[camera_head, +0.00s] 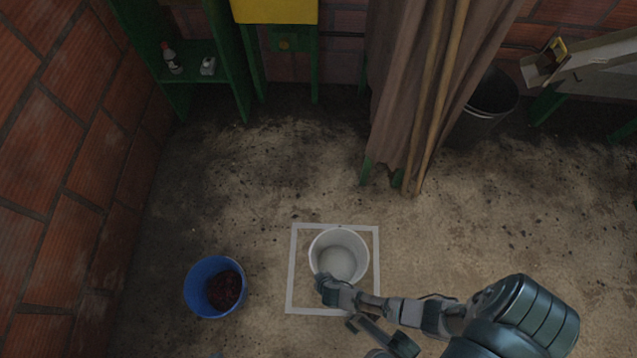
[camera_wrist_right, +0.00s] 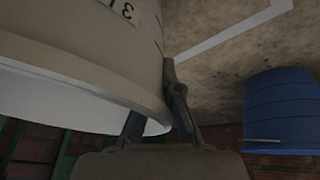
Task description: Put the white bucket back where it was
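The white bucket (camera_head: 340,256) stands upright inside the white square outline (camera_head: 376,262) on the floor; it looks empty. Its outer wall and rim fill the left of the right wrist view (camera_wrist_right: 80,50), with a printed label upside down. My right gripper (camera_head: 326,288) is at the bucket's near left rim. In the wrist view its fingers (camera_wrist_right: 155,112) straddle the rim, one along the outer wall and one partly hidden behind the rim, and they look closed on it. Whether the bucket's base touches the floor is not clear. My left gripper is out of view.
A blue bucket (camera_head: 202,289) with dark red contents stands left of the square. A green shelf (camera_head: 230,62) is at the back left. Brown sacking (camera_head: 405,90) with wooden poles and a dark bin (camera_head: 482,112) are at the back. Floor around the square is clear.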

